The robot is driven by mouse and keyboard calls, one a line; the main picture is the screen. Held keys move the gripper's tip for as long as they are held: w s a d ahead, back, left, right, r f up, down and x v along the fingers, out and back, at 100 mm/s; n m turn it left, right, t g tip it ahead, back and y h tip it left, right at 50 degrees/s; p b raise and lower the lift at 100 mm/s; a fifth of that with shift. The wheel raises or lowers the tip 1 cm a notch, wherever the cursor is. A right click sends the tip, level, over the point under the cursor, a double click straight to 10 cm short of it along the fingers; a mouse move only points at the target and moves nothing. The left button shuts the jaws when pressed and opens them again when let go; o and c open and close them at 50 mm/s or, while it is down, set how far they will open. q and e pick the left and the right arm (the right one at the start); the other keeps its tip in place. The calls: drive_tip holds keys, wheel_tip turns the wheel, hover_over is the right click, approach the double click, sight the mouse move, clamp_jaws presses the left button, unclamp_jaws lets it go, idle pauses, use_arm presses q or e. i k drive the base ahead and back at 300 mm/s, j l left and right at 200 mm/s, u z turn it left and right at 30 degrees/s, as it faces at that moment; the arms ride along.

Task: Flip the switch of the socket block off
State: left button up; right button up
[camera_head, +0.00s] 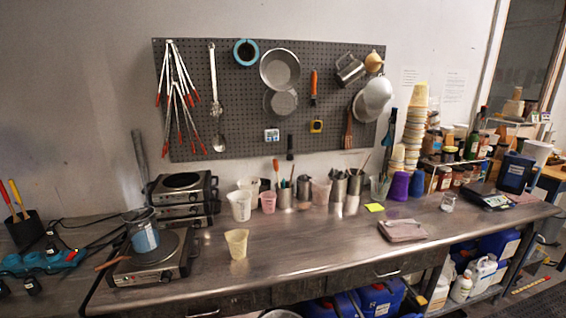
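A teal-blue socket block (38,262) lies on the table at the far left of the head view. A small red switch (72,255) shows at its right end. Whether the switch is on or off is too small to tell. Black plugs (32,285) and dark cables sit at and around the block. Neither of my grippers is in view.
Right of the block stands a hot plate (155,274) with a metal pot (142,232) whose handle points left. A black tool holder (26,230) stands behind the block. A yellowish beaker (237,243) stands further right. The steel bench's front middle is clear.

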sight(72, 255)
drive_tip(key=u, duration=1.8)
drive_tip(key=i+j+u, duration=0.15)
drive_tip(key=i, duration=0.55)
drive_tip(key=i+j+u, duration=0.15)
drive_tip(key=i, duration=0.55)
